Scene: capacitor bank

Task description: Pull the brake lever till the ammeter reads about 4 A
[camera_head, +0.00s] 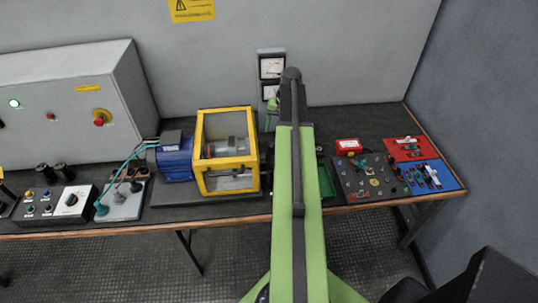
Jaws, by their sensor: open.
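Two small white-faced meters, an upper one (271,67) and a lower one (270,91), sit on a grey panel against the back wall. I cannot tell which is the ammeter, and their readings are too small to make out. A small green piece (271,104) shows just below the meters, left of my arm; I cannot tell whether it belongs to the brake lever. No brake lever can be clearly made out. My green arm reaches forward over the bench, right of the yellow-framed machine. My gripper is hidden behind the arm, and the arm covers the bench there.
A blue motor (176,160) and a yellow guard frame (201,153) stand left of my arm. A grey cabinet (65,115) and a switch box (50,206) are farther left. A dark control board (370,179), red box (348,146) and red and blue trays lie right.

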